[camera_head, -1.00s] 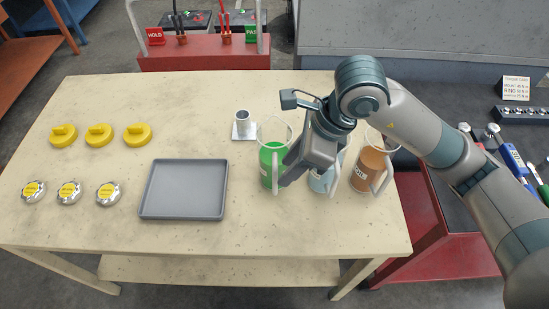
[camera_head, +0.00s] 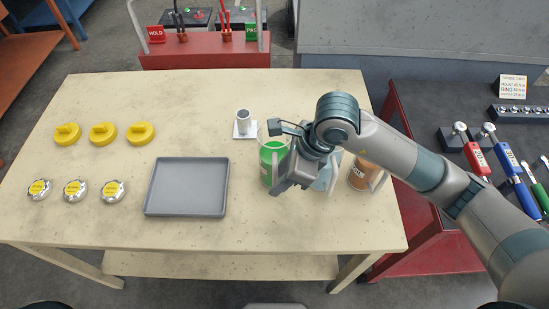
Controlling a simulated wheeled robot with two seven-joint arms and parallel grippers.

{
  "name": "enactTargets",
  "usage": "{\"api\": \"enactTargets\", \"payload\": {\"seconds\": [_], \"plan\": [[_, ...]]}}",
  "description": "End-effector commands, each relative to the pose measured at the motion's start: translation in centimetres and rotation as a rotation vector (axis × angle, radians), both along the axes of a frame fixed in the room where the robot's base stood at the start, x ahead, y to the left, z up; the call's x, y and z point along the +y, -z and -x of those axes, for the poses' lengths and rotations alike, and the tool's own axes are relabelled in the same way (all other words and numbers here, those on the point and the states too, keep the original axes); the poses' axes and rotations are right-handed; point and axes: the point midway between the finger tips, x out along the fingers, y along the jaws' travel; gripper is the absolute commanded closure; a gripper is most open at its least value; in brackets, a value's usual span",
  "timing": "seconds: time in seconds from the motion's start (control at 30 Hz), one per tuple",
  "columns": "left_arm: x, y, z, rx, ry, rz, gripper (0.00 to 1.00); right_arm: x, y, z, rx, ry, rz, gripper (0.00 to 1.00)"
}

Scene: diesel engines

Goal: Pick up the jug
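Three jugs stand in a row on the right part of the table: a green jug (camera_head: 267,165), a pale blue jug (camera_head: 325,178) and an orange-brown jug (camera_head: 360,174). My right gripper (camera_head: 279,188) reaches down over the row, by the green jug's right side, where the green jug's handle showed. It covers part of the green jug and much of the blue one. I cannot tell whether its fingers are open or touch a handle. My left gripper is not in view.
A grey tray (camera_head: 188,213) lies mid-table, with yellow caps (camera_head: 103,134) and silver caps (camera_head: 75,191) to its left. A metal cylinder on a white base (camera_head: 243,123) stands behind the green jug. A cart (camera_head: 480,110) with torque wrenches is at the right.

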Motion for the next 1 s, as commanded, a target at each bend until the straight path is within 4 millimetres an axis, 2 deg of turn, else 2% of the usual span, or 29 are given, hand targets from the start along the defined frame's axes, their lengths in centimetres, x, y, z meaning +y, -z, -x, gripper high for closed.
{"api": "enactTargets", "payload": {"seconds": [0.03,0.1,0.3,0.8,0.83,0.93,1.0], "plan": [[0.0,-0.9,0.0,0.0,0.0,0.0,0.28,0.1,0.2,0.1,0.005,0.0,0.002,0.68],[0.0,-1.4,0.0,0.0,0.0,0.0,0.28,0.2,1.0,0.1,0.005,0.001,0.002,0.68],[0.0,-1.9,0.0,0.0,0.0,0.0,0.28,1.0,3.0,-0.1,0.002,-0.001,0.002,0.68],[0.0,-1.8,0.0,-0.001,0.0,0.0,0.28,1.0,3.2,-0.2,0.0,-0.001,0.001,0.68],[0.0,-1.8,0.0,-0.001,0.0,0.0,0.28,1.0,3.2,-0.2,0.0,-0.001,0.001,0.73],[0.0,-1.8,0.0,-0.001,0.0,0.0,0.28,1.0,3.2,-0.2,0.0,-0.001,0.001,0.97],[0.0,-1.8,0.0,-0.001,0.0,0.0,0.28,1.0,3.2,-0.2,0.0,-0.001,0.001,1.0]]}}
